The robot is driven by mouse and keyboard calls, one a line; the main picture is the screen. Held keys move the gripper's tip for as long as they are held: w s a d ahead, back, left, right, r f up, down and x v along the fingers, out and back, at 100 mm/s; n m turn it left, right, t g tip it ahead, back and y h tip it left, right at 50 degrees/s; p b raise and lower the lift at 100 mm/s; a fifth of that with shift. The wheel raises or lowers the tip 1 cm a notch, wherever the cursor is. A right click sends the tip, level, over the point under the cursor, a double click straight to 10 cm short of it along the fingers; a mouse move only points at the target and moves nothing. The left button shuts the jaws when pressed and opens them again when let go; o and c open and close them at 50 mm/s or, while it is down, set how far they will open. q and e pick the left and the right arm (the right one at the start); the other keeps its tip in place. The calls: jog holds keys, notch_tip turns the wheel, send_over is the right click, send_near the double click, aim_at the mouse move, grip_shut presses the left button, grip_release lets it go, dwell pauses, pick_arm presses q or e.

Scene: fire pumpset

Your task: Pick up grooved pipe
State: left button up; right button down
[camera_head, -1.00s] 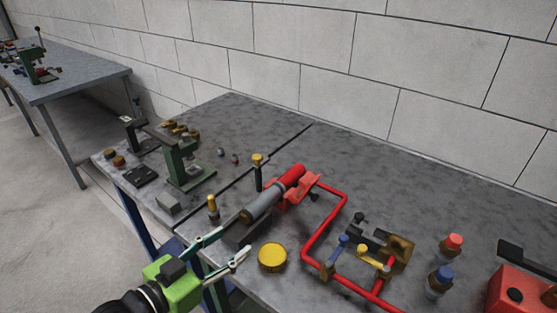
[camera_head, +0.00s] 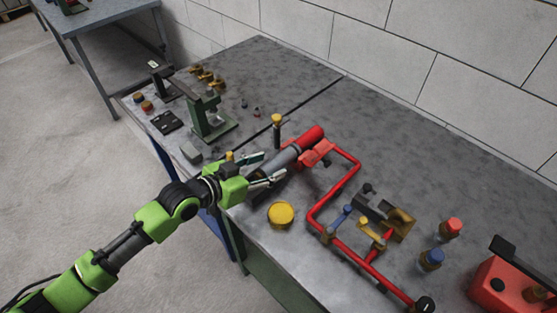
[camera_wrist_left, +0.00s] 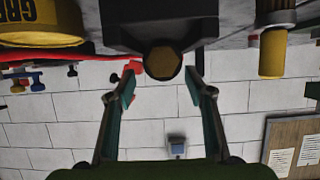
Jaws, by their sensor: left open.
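The pipe is a grey cylinder (camera_head: 285,157) with a red length (camera_head: 312,138) in line with it, lying slantwise near the table's front edge. Its far part rests by a red clamp-like holder (camera_head: 320,152). My left gripper (camera_head: 275,168) is open at the near grey end, its two fingers pointing along the pipe. In the left wrist view, which looks upside down, a round brownish end face (camera_wrist_left: 163,62) shows between the spread fingers (camera_wrist_left: 160,90), next to a dark block (camera_wrist_left: 150,22). No finger clearly touches it. My right gripper is out of view.
A yellow tin (camera_head: 281,214) stands close to the right of my left gripper. A red pipe frame (camera_head: 333,200) lies to the right, and a green press (camera_head: 210,115) stands to the left. The table's back middle is clear.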

aim_at(273, 162)
pick_arm(q)
jog(key=shift+w+p+x, duration=0.2)
jog(key=shift+p+x, duration=0.5)
jog(key=shift+x, duration=1.95)
jog(key=shift+a, duration=0.15)
grip_shut()
jog(key=shift+w+r, duration=0.1)
jog(key=shift+r, duration=0.1)
